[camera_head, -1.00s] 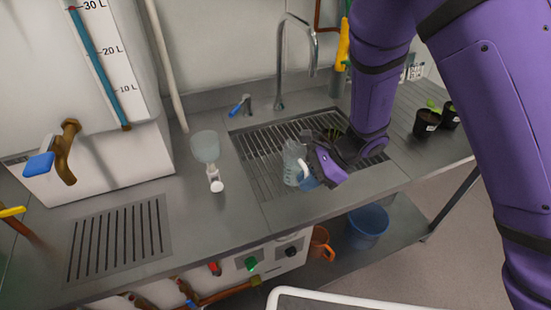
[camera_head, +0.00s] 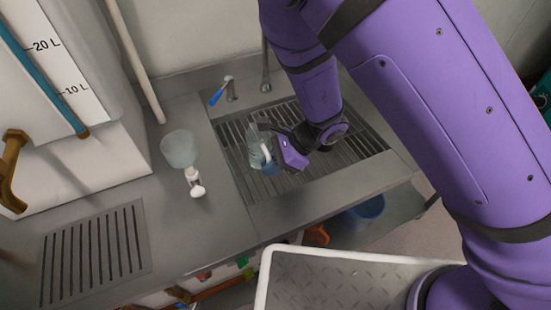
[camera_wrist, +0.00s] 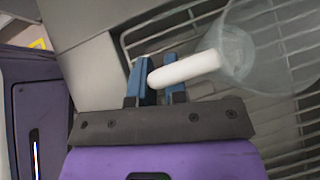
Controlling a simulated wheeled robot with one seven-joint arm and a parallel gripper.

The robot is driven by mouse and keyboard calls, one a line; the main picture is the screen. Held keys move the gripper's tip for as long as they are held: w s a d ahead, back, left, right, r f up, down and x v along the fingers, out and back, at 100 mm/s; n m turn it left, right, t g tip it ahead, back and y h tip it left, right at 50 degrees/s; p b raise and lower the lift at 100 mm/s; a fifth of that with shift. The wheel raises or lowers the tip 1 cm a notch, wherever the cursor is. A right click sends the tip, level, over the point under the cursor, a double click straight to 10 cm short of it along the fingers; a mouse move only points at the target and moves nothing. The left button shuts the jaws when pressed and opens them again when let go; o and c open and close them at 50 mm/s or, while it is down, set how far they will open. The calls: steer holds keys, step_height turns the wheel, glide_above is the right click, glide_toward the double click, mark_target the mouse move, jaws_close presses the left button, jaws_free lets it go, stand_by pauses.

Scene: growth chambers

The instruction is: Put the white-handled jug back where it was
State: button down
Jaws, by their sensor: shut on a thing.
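A clear jug (camera_head: 254,148) with a white handle (camera_head: 267,154) is at the left part of the sink's grate, upright as far as I can see. My gripper (camera_head: 272,166) reaches in from the right, shut on the white handle. In the wrist view, the blue fingers of my gripper (camera_wrist: 156,78) stand either side of the handle's end (camera_wrist: 185,70), with the clear jug body (camera_wrist: 270,45) to the right over the grate bars. I cannot tell whether the jug's base touches the grate (camera_head: 330,172).
A clear cup-like vessel (camera_head: 180,148) with a white stem-like part stands on the counter left of the sink. A blue-handled tap (camera_head: 221,92) and a faucet are behind the grate. A slotted drain (camera_head: 95,250) lies at left. A blue bucket (camera_head: 363,214) is below.

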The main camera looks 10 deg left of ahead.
steer(key=shift+f, duration=0.35)
steer(key=shift+f, duration=0.1)
steer(key=c, duration=1.1)
jaws_free()
steer(key=shift+c, duration=0.2)
steer(key=v, duration=1.2)
steer(key=shift+r, duration=0.25)
